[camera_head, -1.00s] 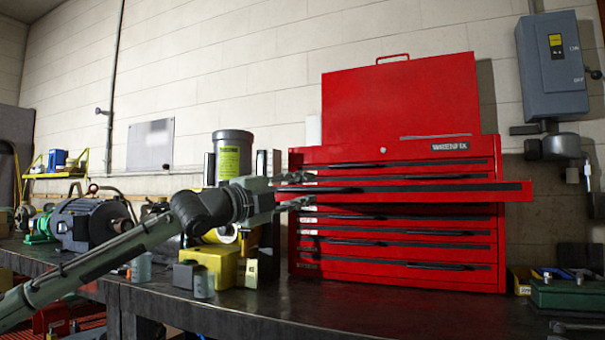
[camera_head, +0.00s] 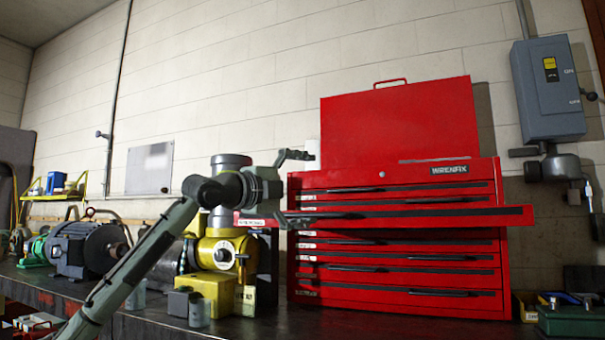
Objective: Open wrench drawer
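The red tool chest (camera_head: 398,281) stands on the bench with its lid up. One upper drawer (camera_head: 430,214) is pulled out past the others, its front wider in view than the chest; a small label shows near its left end. I cannot read which drawer holds wrenches. My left gripper (camera_head: 297,189) is in front of the chest's upper left side, its fingers spread wide. The upper finger is above the open drawer's front, and the lower finger overlaps that front in view. Nothing is between the fingers. My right gripper is not in view.
Left of the chest stand a yellow machine part (camera_head: 213,289) and a grey cylinder. A dark motor (camera_head: 80,248) is further left on the bench. A green box (camera_head: 572,320) sits at the right. A grey switch box (camera_head: 547,90) hangs on the wall.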

